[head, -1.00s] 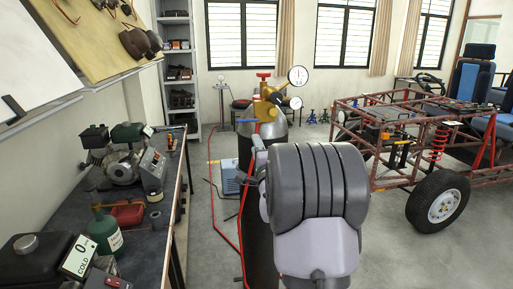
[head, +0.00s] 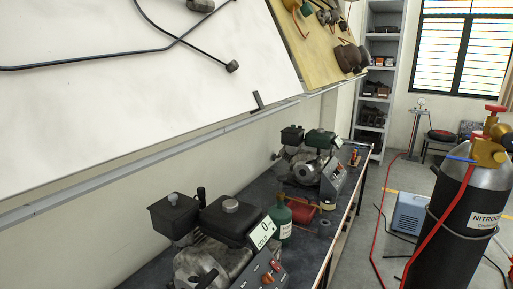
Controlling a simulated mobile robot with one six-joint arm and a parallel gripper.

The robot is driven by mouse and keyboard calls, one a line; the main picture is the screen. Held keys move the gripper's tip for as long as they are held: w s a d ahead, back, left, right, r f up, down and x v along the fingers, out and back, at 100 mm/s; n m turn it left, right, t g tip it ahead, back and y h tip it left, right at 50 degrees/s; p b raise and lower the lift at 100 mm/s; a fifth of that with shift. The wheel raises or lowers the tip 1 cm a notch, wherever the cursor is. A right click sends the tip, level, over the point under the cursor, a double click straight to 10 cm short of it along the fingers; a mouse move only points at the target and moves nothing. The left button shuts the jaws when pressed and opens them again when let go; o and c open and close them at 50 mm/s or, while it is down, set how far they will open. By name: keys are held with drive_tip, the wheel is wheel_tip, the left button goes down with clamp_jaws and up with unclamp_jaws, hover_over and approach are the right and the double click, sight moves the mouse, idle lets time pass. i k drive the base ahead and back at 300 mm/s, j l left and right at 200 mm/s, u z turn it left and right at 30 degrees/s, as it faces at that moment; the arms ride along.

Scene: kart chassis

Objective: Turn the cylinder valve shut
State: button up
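A dark grey gas cylinder (head: 450,215) stands upright on the floor at the right edge of the head view. Its label begins "NITROG" and is cut off by the frame edge. A brass valve (head: 487,152) sits on its top, with a red handle (head: 496,108) above it. A blue piece (head: 458,158) sticks out to the left of the valve, and a red hose runs down the cylinder's front. How far the valve is turned cannot be told. My gripper is not in view.
A long dark workbench (head: 335,215) along the left wall carries engines, a green bottle (head: 279,218) and a display reading 0 and COLD (head: 262,234). A whiteboard hangs above it. A blue-grey box (head: 409,212) and a red hose (head: 377,225) lie on the floor left of the cylinder.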

sight(495, 108)
drive_tip(key=z, duration=1.35)
drive_tip(key=i+j, duration=0.1)
